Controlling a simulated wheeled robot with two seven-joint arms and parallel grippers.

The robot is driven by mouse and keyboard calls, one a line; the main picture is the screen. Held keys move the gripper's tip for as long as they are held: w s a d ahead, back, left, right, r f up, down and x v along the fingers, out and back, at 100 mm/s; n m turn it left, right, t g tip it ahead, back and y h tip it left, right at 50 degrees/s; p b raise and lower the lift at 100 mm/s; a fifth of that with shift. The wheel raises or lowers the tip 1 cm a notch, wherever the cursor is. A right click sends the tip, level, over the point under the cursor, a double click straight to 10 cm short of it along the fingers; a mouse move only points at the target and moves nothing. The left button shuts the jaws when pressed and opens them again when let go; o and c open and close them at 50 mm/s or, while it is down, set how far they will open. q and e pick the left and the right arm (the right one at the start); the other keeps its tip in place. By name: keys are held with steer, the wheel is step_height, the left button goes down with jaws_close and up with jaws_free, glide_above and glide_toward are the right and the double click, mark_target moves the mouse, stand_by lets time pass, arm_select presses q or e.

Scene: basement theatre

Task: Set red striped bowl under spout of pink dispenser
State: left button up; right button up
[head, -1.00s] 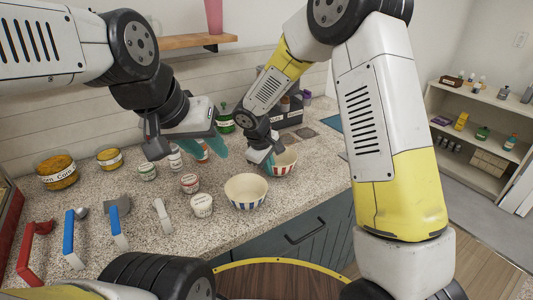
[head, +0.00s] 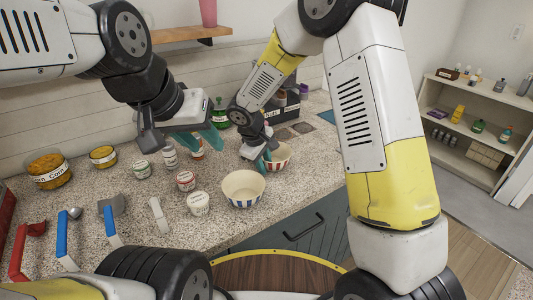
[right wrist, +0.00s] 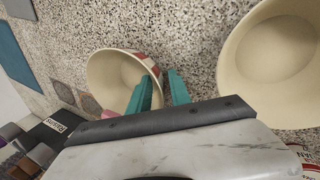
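The red striped bowl (head: 280,158) stands on the speckled counter, partly hidden by my right gripper (head: 268,158) in the head view. In the right wrist view the bowl (right wrist: 112,80) lies beyond the teal fingers of that gripper (right wrist: 160,84). The fingers are apart, with one over the bowl's opening and one outside its striped wall. Contact with the rim cannot be told. My left gripper (head: 212,138) hangs over the counter's back part; its finger gap is unclear. A pink object (head: 208,12) on the wall shelf is cut off by the frame; no spout shows.
A blue striped bowl (head: 243,189) stands close by, left of the red striped one. Several jars, including a white tub (head: 197,204), and utensils with red and blue handles fill the counter's left. A dark bin (head: 288,112) stands behind the bowl.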

steer(key=v, duration=1.2)
steer(key=s+d+r+m+y, duration=0.1)
steer(key=s+d+r+m, duration=0.1)
steer(key=s+d+r, duration=0.3)
steer(key=s+d+r+m+y, duration=0.1)
steer(key=s+d+r+m, duration=0.2)
steer(key=d, duration=0.4)
steer(key=s+d+r+m+t+y, duration=0.2)
steer(key=s+d+r+m, duration=0.2)
steer(key=s, duration=0.8)
steer(key=d+m, duration=0.2)
steer(key=d, duration=0.2)
steer(key=shift+s+d+t, duration=0.2)
steer(key=shift+s+t, duration=0.05)
steer(key=shift+t, duration=0.15)
